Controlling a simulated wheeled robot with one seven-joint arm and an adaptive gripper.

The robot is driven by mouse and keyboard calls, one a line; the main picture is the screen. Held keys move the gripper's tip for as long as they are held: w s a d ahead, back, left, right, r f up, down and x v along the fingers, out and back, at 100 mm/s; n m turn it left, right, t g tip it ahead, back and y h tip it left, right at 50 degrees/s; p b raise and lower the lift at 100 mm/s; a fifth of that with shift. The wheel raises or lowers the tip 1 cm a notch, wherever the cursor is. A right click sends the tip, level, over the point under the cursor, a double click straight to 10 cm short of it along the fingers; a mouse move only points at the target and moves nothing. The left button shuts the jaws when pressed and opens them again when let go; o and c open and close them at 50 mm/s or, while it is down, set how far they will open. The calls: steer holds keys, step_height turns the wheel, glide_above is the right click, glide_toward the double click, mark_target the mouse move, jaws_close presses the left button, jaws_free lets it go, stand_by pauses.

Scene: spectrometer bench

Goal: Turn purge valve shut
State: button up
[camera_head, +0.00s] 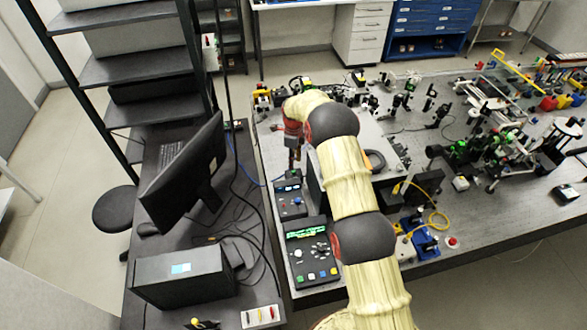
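My arm reaches from the bottom over the left end of the optical table (430,262). Its wrist bends down near the table's left edge, and my gripper (294,152) shows small and dark there. The arm partly hides it, and I cannot see whether its fingers are apart or hold anything. I cannot make out the purge valve for certain. Small red, yellow and black fittings (262,97) stand at the table's far left corner, a little beyond and left of my gripper.
A control box with a green display (308,250) and a smaller box (290,198) stand on the near left. A monitor (185,172) and loose cables are on the desk at left. Crowded optics (490,150) fill the right side.

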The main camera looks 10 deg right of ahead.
mark_target(294, 171)
steer(key=shift+f+p, duration=0.45)
steer(key=shift+f, duration=2.3)
steer(key=shift+c, duration=1.4)
jaws_close()
